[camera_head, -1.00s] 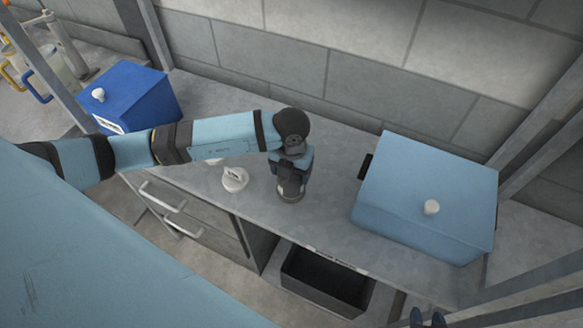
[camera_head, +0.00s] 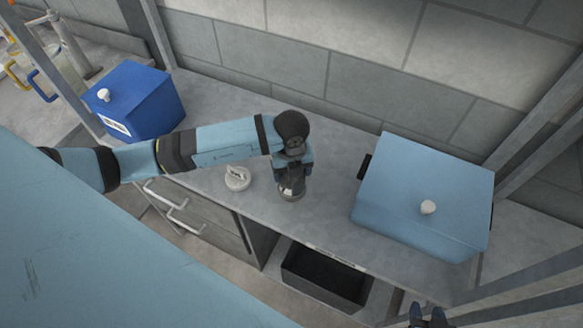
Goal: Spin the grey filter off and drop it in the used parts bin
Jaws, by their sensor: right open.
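My left arm comes in from the left over the bench. A dark open bin (camera_head: 325,276), perhaps the used parts bin, sits below the bench's front edge and looks empty inside. My right gripper (camera_head: 428,318) shows at the bottom edge, right of the bin, its two dark fingertips apart with nothing between them.
A white round part with a handle (camera_head: 237,178) sits on the grey bench (camera_head: 335,190), left of the left gripper. A light blue lidded box (camera_head: 425,195) stands right. A dark blue box (camera_head: 140,100) stands at the back left. Drawers (camera_head: 205,220) are below.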

